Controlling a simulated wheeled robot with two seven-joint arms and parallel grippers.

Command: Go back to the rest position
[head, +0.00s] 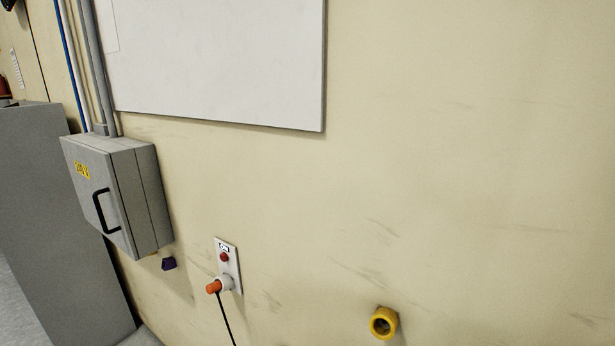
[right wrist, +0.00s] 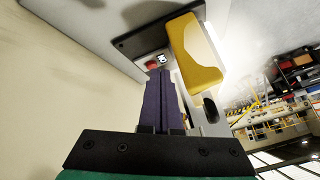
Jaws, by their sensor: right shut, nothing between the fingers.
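My right gripper (right wrist: 160,76) shows in the right wrist view. Its purple fingers are together with nothing between them. Neither of my arms can be made out for certain in the head view, and my left gripper is not seen.
In the head view, a grey box (head: 112,195) with a black handle hangs on the cream wall (head: 470,150). A small purple piece (head: 168,263) is unclear.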

